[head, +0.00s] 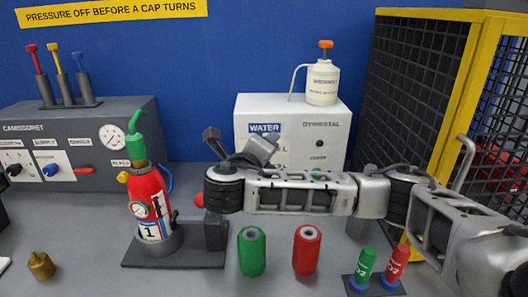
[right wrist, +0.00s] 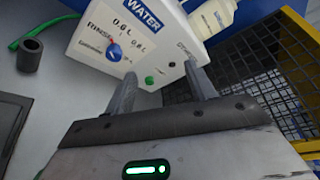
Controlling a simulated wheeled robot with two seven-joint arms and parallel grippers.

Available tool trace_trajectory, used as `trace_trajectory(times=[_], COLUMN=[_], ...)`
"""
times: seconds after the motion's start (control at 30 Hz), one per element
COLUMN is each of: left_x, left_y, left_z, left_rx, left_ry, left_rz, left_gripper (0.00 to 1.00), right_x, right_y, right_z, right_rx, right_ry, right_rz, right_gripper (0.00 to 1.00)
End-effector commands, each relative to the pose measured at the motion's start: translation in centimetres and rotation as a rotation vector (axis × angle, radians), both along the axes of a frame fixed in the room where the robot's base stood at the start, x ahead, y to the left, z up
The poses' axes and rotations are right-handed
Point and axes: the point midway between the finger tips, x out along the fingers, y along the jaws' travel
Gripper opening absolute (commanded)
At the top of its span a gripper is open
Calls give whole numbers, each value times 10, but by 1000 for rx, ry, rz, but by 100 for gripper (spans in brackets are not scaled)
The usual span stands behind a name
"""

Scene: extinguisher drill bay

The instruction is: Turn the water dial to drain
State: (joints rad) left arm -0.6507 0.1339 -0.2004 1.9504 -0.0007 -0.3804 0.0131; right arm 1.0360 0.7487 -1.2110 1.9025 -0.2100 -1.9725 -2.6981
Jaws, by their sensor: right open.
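The water unit (head: 300,112) is a white box with a blue WATER label at the back. In the right wrist view its front panel (right wrist: 140,45) shows tilted, with a blue dial (right wrist: 113,52) that has a small red mark near its top. RINSE is printed above left of the dial; the small print around it is too blurred to read fully. In the head view the dial is hidden behind my right gripper (head: 238,140). My right gripper, also in the right wrist view (right wrist: 160,76), is open and empty, fingers toward the panel. My left gripper is not in view.
A red extinguisher (head: 149,205) stands in a holder left of my right arm. Green (head: 252,251) and red (head: 306,250) cylinders stand in front. A white bottle (head: 322,84) sits on the water unit. A yellow-framed mesh cage (head: 455,95) bounds the right side.

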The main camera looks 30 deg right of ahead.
Motion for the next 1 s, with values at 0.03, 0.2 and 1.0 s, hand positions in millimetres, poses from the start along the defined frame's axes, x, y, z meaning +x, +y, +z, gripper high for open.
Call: trace_trajectory(times=[0.03, 0.2, 1.0], left_x=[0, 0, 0], left_y=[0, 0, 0], left_z=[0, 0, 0], left_rx=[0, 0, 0], left_ry=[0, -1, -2], left_rz=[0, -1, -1], left_gripper=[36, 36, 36], right_x=[0, 9, 43], right_y=[0, -8, -68], right_z=[0, -13, -112], right_rx=[1, 108, 1674], right_ry=[-2, -118, -1034], right_rz=[1, 15, 5], right_gripper=[55, 55, 55])
